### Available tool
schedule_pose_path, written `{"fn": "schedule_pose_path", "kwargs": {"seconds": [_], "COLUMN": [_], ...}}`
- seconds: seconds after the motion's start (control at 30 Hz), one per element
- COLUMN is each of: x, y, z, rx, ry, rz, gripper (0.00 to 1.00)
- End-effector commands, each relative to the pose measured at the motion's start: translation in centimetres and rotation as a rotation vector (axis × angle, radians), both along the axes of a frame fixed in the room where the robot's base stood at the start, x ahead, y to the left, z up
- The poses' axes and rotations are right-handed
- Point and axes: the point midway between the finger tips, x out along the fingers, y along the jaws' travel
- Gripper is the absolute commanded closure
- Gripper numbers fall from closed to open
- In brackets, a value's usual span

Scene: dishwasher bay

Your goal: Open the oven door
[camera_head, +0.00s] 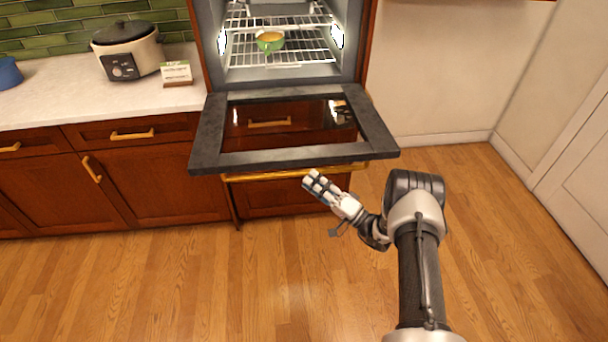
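The oven (352,38) stands in a tall wooden cabinet and its lit inside shows wire racks. Its door (205,135) is folded down and lies about level, with a dark grey frame around a glass pane. A gold handle (262,176) runs along the door's outer edge, on the underside. My gripper (312,180) is just below and in front of the right part of this edge, close to the handle. I cannot tell whether it touches the handle. Its fingers look close together, but whether they are open or shut is unclear.
A green bowl (270,41) sits on an oven rack. On the left, a counter (50,98) holds a slow cooker (128,50), a small card (177,73) and a blue bowl (9,74). The wooden floor (190,280) is clear. A wall (450,70) stands at the right.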

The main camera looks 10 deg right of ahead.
Motion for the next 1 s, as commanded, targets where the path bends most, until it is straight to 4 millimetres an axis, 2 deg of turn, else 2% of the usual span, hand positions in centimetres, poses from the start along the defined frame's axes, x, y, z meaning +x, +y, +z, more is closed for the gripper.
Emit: {"fn": "schedule_pose_path", "kwargs": {"seconds": [0.1, 0.33, 0.5, 1.0], "x": [-1.7, -4.0, -4.6, -4.6], "y": [-2.0, -4.3, -4.9, -4.8], "z": [-0.9, -2.1, -2.4, -2.2], "rx": [0.002, 0.001, 0.001, -0.001], "ry": [0.002, 0.001, -0.001, 0.0], "rz": [-0.005, -0.003, -0.001, 0.004], "gripper": [0.64, 0.64, 0.64, 0.64]}}
